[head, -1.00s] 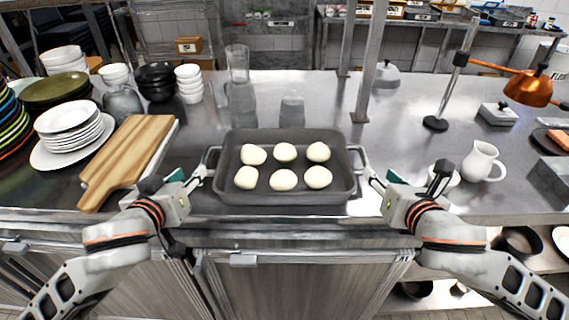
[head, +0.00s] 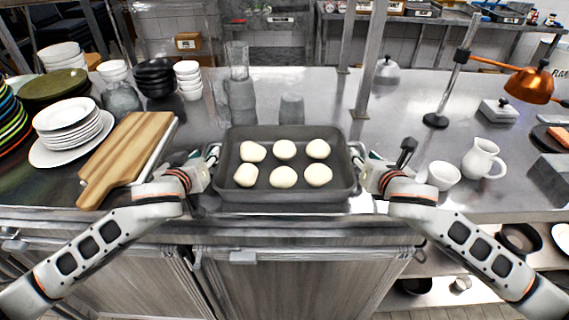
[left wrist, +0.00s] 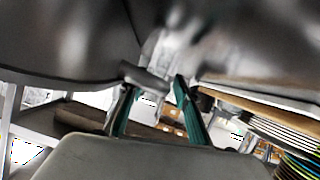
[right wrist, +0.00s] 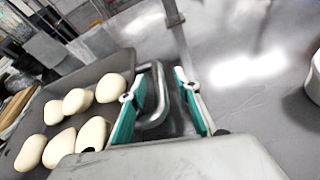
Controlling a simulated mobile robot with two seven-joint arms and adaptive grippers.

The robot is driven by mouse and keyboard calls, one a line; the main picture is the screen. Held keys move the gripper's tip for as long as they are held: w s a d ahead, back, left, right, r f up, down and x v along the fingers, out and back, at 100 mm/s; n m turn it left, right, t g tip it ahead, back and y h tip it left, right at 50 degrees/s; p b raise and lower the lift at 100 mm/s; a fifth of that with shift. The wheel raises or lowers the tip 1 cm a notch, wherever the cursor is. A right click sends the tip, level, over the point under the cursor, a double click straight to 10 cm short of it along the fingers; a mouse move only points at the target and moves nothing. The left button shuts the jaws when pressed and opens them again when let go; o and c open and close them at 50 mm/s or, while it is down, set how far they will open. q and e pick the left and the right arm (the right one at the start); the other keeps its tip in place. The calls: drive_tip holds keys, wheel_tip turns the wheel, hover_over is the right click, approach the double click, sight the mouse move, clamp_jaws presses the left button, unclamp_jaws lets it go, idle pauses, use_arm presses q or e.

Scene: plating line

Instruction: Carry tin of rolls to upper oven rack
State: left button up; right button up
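The dark grey tin (head: 285,197) lies level on the steel counter in the head view, with several pale round rolls (head: 284,149) in two rows. It has a loop handle at each end. My left gripper (head: 208,160) is at the left handle; in the left wrist view its teal fingers (left wrist: 155,105) stand apart, with part of the handle (left wrist: 145,80) near their tips. My right gripper (head: 362,160) is at the right handle; in the right wrist view its fingers (right wrist: 160,100) stand apart on either side of the handle bar (right wrist: 163,95). No oven rack is identifiable.
A wooden board (head: 125,155) and stacked plates (head: 70,130) are left of the tin. A white cup (head: 443,175) and jug (head: 482,158) stand close to the right arm.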

use_arm(q)
drive_tip(key=shift+w, duration=0.15)
use_arm(e)
drive_tip(key=shift+w, duration=0.15)
use_arm(q)
clamp_jaws()
use_arm(e)
clamp_jaws()
use_arm(q)
drive_tip(key=shift+r, duration=0.15)
use_arm(e)
drive_tip(key=shift+r, duration=0.15)
